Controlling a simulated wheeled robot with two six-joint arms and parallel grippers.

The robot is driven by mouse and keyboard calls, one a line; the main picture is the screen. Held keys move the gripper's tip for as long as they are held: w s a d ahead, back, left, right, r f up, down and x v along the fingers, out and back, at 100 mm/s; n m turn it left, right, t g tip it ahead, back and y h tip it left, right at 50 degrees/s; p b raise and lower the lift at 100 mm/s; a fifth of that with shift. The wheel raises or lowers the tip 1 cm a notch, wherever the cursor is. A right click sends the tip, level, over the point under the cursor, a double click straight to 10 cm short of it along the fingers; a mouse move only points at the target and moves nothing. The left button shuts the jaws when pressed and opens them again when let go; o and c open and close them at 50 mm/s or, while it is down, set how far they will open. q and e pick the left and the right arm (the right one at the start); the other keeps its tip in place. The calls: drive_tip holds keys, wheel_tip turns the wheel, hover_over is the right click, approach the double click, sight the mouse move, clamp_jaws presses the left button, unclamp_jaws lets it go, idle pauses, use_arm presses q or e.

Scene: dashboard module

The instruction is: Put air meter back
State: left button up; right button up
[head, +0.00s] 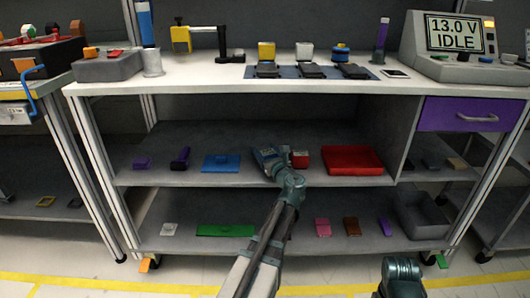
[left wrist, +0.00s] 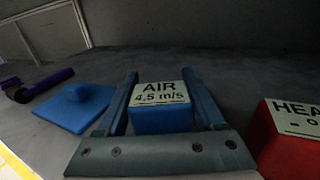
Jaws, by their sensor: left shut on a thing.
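The air meter (left wrist: 162,118) is a blue block with a pale top label reading "AIR 4.5 m/s". In the left wrist view it sits between the two fingers of my left gripper (left wrist: 160,88), which is shut on it. In the head view my left gripper (head: 265,156) reaches into the middle shelf (head: 140,180), just left of a small red meter. There it mostly hides the air meter. I cannot tell whether the air meter touches the shelf. My right gripper does not show; only part of my right arm is at the bottom right of the head view.
The red meter (head: 299,158), labelled "HEA…" in the left wrist view (left wrist: 290,140), stands close on the right. A red tray (head: 352,161) lies further right. A blue plate with a knob (head: 221,162) and a purple cylinder (head: 180,158) lie left. The shelf above limits height.

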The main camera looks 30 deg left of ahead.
use_arm(q)
drive_tip(key=o, duration=1.5)
drive_tip(key=v, duration=1.2)
drive_tip(key=shift+r, duration=0.1)
